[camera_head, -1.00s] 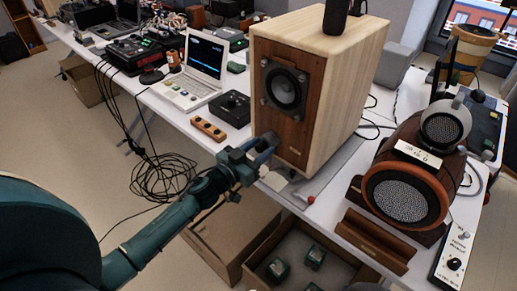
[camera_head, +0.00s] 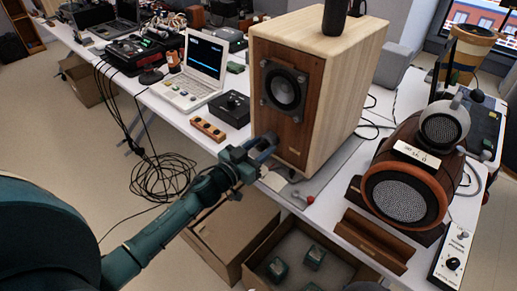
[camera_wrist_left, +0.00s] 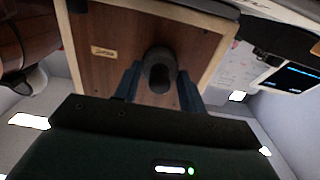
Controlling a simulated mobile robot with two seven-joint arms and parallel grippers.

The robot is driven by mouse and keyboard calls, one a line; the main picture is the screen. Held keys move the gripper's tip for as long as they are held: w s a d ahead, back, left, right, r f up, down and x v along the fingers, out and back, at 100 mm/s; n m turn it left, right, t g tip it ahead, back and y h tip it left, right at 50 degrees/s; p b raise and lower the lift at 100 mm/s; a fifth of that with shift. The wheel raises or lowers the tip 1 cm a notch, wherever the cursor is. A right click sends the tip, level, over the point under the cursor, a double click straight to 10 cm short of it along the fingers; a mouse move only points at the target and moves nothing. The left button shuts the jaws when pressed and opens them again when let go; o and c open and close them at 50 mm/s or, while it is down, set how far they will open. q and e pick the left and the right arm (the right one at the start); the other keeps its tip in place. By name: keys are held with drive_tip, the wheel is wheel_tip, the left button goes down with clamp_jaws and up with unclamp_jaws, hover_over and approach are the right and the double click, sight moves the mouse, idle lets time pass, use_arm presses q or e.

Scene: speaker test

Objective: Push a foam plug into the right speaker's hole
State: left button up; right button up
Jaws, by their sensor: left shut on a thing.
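The large wooden speaker (camera_head: 345,80) stands upright on the table, with a dark driver (camera_head: 284,88) in its brown front panel. My left gripper (camera_head: 266,145) is at the low left part of that panel. In the left wrist view, its two blue fingers are shut on a dark, round-ended foam plug (camera_wrist_left: 159,76). The plug is in front of the panel (camera_wrist_left: 200,45), near a small label. A dark round shape shows just behind the plug, but I cannot tell whether the plug is inside the hole. My right gripper is not in view.
A brown round-fronted speaker (camera_head: 404,197) stands at the right, behind a wooden stand (camera_head: 375,240). A laptop (camera_head: 190,75) and black box (camera_head: 230,107) are left of the large speaker. A red-knobbed lever (camera_head: 310,199) is near the table's front edge. Open cardboard boxes are below.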

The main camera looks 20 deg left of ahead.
use_arm(q)
drive_tip(key=shift+w+d, duration=0.25)
drive_tip(key=shift+w, duration=0.4)
drive_tip(key=o, duration=1.2)
drive_tip(key=shift+c, duration=0.2)
drive_tip(key=v, duration=1.3)
drive_tip(key=shift+s, duration=0.15)
